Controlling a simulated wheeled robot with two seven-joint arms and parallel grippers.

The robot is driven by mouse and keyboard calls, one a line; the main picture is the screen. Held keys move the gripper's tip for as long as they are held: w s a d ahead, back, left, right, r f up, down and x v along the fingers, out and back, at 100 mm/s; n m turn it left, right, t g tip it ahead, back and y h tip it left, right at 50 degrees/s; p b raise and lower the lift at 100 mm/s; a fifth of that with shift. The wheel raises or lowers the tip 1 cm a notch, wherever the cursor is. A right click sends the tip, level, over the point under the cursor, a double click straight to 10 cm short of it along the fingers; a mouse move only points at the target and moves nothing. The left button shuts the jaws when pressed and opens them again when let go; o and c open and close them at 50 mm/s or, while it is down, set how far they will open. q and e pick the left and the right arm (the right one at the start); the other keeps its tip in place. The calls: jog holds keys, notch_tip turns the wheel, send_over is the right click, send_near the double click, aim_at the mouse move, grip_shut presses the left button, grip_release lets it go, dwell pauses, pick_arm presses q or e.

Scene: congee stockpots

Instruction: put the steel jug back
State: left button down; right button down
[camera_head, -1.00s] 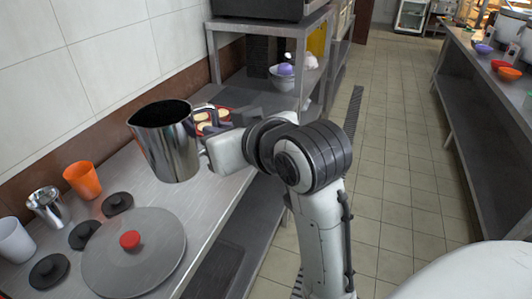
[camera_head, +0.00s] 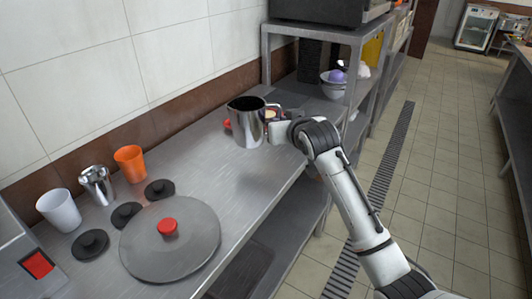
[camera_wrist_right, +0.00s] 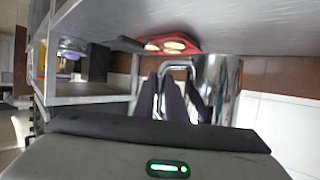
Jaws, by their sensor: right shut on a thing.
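The steel jug (camera_head: 247,126) is a shiny, upright metal jug, held a little above the steel counter (camera_head: 215,165). My right gripper (camera_head: 277,124) is shut on its handle, on the jug's right side in the head view. In the right wrist view the jug (camera_wrist_right: 218,85) stands behind the dark fingers of my right gripper (camera_wrist_right: 178,98), which close around the handle. The underside of the jug is over bare counter, with a soft shadow below. My left gripper is not in view.
A large round lid (camera_head: 170,245) with a red knob, small black lids (camera_head: 160,190), an orange cup (camera_head: 130,163), a steel cup (camera_head: 97,185) and a white cup (camera_head: 58,210) stand to the left. A red tray (camera_wrist_right: 180,44) with food lies behind the jug. A shelf unit (camera_head: 330,38) stands beyond.

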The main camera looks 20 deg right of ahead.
jog(key=shift+f, duration=3.55)
jog(key=shift+f, duration=0.15)
jog(key=c, duration=1.8)
grip_release()
jog(key=shift+s+r, duration=0.2)
jog(key=shift+s, duration=0.05)
jog(key=v, duration=1.1)
jog(key=shift+s, duration=0.25)
